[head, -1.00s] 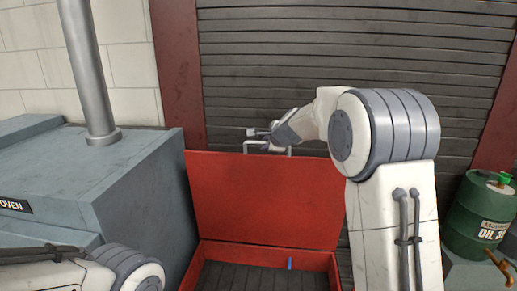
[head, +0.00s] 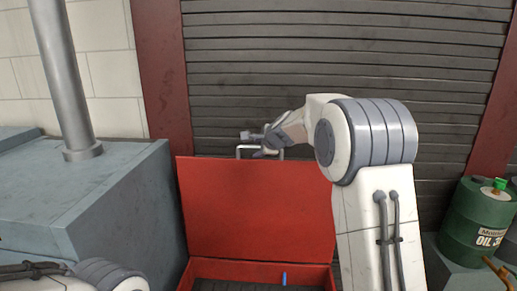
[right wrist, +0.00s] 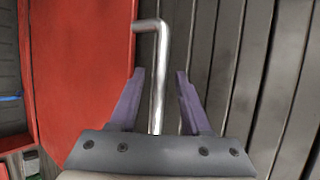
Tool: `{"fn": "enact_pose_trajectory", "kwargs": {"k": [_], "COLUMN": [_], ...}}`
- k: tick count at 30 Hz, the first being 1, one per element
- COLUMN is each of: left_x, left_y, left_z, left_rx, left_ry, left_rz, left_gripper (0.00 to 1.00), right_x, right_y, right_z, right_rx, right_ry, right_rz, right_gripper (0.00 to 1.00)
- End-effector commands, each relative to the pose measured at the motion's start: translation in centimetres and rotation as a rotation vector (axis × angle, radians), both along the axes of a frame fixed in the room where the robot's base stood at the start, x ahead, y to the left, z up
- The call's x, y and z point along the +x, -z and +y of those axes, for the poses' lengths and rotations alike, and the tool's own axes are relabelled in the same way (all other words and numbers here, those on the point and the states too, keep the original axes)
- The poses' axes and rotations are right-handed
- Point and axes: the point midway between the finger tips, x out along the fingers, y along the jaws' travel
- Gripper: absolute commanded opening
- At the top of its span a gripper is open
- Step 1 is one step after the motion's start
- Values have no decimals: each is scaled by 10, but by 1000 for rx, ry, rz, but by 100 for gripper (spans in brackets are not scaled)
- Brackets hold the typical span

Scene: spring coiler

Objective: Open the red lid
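The red lid (head: 255,210) stands raised and roughly upright at the back of a red box (head: 200,271), whose inside shows below it. A metal handle (head: 239,152) sits at the lid's top edge. My right gripper (head: 252,143) is at this handle. In the right wrist view, the bent handle bar (right wrist: 159,80) runs between the two fingers of my right gripper (right wrist: 160,75), with gaps on both sides, so the gripper is open around it. The red lid (right wrist: 85,70) lies left of the fingers there. My left gripper is out of view; only part of my left arm shows.
A grey-blue oven block (head: 110,200) with a metal pipe (head: 62,80) stands left of the box. A dark slatted shutter (head: 330,50) is close behind the lid. A green oil drum (head: 477,220) stands at the right. A small blue mark (head: 284,279) shows at the box.

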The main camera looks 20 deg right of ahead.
Motion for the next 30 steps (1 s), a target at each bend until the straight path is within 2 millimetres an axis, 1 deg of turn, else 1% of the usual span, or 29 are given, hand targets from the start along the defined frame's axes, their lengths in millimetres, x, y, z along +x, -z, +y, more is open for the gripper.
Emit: {"fn": "enact_pose_trajectory", "kwargs": {"k": [8,11,14,21,24,30], "left_x": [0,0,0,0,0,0], "left_y": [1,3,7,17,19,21], "left_z": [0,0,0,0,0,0], "left_rx": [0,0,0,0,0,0], "left_ry": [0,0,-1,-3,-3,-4], "left_rz": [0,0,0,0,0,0], "left_gripper": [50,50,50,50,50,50], "right_x": [-2,-9,-22,-63,-76,-88], "right_y": [0,-5,-13,-39,-46,-54], "right_z": [-1,-2,-3,-6,-7,-8], "right_rx": [1,0,0,-1,0,1], "right_ry": [2,2,2,2,3,2], "right_rz": [0,-1,-2,-2,-1,2], "right_gripper": [47,47,47,47,47,47]}}
